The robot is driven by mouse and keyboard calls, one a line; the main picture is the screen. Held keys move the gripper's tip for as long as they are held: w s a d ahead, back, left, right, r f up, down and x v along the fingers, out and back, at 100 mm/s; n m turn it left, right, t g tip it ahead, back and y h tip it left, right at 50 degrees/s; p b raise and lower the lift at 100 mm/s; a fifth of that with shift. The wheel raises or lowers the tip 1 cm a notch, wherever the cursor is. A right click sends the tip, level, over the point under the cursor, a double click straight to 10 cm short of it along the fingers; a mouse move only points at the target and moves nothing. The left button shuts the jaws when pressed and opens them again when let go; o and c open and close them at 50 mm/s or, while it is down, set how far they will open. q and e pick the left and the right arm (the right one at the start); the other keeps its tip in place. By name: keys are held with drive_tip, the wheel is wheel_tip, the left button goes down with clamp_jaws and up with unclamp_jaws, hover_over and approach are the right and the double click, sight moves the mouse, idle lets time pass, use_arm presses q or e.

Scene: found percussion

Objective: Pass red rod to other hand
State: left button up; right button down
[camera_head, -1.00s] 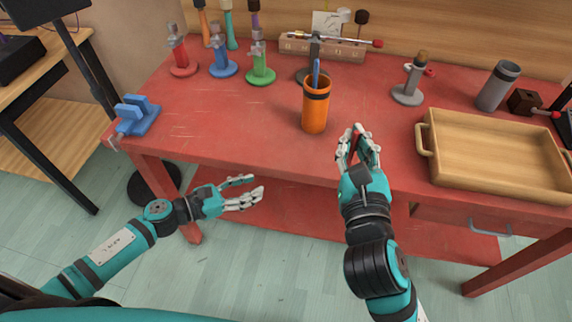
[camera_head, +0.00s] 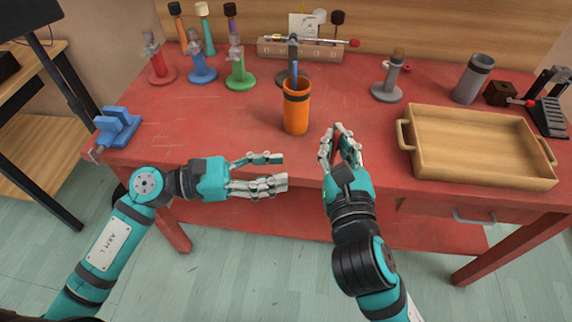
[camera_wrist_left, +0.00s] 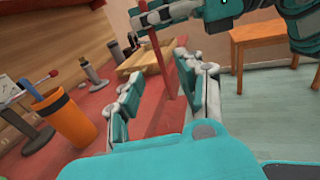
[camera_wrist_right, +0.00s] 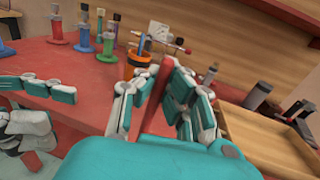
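The red rod (camera_wrist_right: 157,88) is between the fingers of my right gripper (camera_head: 342,130), which is shut on it above the table's front edge. In the left wrist view the rod (camera_wrist_left: 163,55) stands roughly upright, with its lower part extending below the right fingers. In the head view it is hard to pick out against the red table. My left gripper (camera_head: 283,170) is open and empty, to the left of the right gripper, its fingers pointing towards it. In the left wrist view the rod appears beyond the gap between the left fingers, apart from them.
An orange cup (camera_head: 296,112) with a blue-handled item stands just behind the grippers. A wooden tray (camera_head: 480,180) lies at the right. A blue clamp (camera_head: 117,130) is at the table's left corner. Several coloured stands line the back left. The red table (camera_head: 210,125) is clear left of the cup.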

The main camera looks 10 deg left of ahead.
use_arm(q)
drive_tip(key=x, duration=1.1)
drive_tip(key=shift+w+d, duration=0.15)
drive_tip(key=shift+d, duration=0.25)
drive_tip(key=shift+c, duration=0.3)
